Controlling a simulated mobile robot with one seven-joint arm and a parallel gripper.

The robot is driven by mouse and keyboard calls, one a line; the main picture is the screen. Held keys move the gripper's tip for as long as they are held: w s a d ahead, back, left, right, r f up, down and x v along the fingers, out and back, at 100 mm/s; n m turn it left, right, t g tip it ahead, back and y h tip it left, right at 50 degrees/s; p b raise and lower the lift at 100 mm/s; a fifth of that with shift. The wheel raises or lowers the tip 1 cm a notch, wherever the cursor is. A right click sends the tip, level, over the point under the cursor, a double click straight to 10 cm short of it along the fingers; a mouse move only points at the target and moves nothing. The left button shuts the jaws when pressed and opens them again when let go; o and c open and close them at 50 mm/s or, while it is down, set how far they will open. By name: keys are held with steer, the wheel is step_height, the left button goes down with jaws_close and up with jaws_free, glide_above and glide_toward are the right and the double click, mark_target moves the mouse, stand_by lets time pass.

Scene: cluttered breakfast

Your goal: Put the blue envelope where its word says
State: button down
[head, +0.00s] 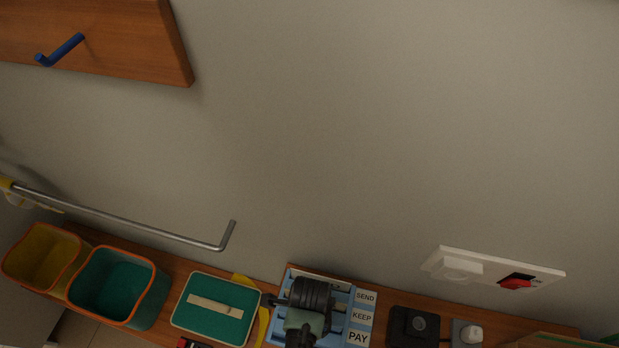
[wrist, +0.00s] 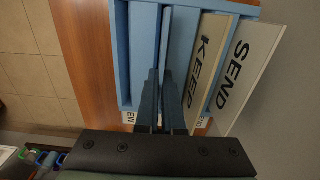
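A light-blue letter rack (head: 283,284) stands on the shelf at the bottom middle in the head view, with labels SEND (head: 365,296), KEEP (head: 361,315) and PAY (head: 358,337). In the wrist view, the rack (wrist: 122,50) fills the upper middle, and large KEEP (wrist: 200,68) and SEND (wrist: 243,68) plates show on its right. My gripper (head: 306,322) is over the rack in the head view. In the wrist view, the gripper fingers (wrist: 161,85) point into the rack, close together. Whether they hold anything is unclear. I cannot tell the blue envelope apart from the blue rack panels.
On the shelf are yellow (head: 45,258) and teal (head: 120,285) bins, a teal tray (head: 216,308) and a black device (head: 413,327). A metal bar (head: 130,220) sticks out above the bins. A switch plate (head: 492,278) is on the wall, right.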

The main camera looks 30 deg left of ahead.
steer(key=shift+r, duration=0.15)
steer(key=shift+r+p, duration=4.15)
steer(key=shift+p, duration=0.2)
steer(key=shift+s+f, duration=0.1)
